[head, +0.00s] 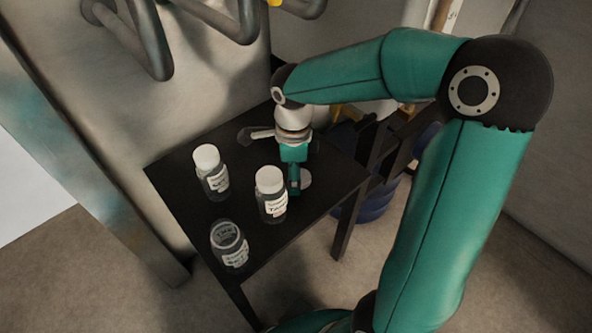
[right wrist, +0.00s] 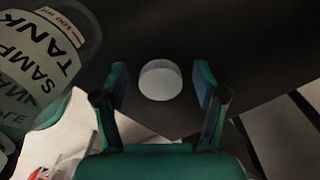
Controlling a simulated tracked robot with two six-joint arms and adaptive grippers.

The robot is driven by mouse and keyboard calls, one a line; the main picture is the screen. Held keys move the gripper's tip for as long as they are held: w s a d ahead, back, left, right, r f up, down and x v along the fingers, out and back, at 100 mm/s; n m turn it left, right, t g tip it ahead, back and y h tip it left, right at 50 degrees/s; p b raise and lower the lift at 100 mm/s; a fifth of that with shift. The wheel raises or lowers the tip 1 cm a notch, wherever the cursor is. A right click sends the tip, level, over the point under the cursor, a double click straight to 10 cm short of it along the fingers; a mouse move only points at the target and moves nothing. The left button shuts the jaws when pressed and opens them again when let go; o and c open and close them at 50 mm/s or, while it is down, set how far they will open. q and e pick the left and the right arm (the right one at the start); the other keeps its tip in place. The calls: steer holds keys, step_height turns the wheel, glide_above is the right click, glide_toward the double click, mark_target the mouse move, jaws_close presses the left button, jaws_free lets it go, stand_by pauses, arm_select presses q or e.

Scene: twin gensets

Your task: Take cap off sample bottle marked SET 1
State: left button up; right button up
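An uncapped clear bottle (head: 229,252) stands upright at the front of the black table in the head view. Its label seems to start with SET; the number is too small to read. A loose white cap (head: 306,178) lies on the table to the right, also seen in the right wrist view (right wrist: 160,80). My right gripper (head: 294,184) is over the cap; in the wrist view its open fingers (right wrist: 160,86) stand either side of the cap, with gaps. A white-capped bottle marked TANK (head: 272,205) stands just left of this gripper. My left gripper is not in view.
Another white-capped bottle (head: 213,180) stands at the table's left; its label is unclear. The black table (head: 325,190) has bare room on its right side. Grey pipes (head: 150,45) hang above at the back. A dark blue drum (head: 378,208) stands beyond the right edge.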

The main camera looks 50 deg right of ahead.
steer(key=shift+r, duration=0.1)
steer(key=shift+r, duration=0.25)
step_height(320, 180, up, 12)
steer(key=p, duration=0.4)
steer(key=shift+f+p, duration=0.2)
steer(key=shift+p, duration=0.2)
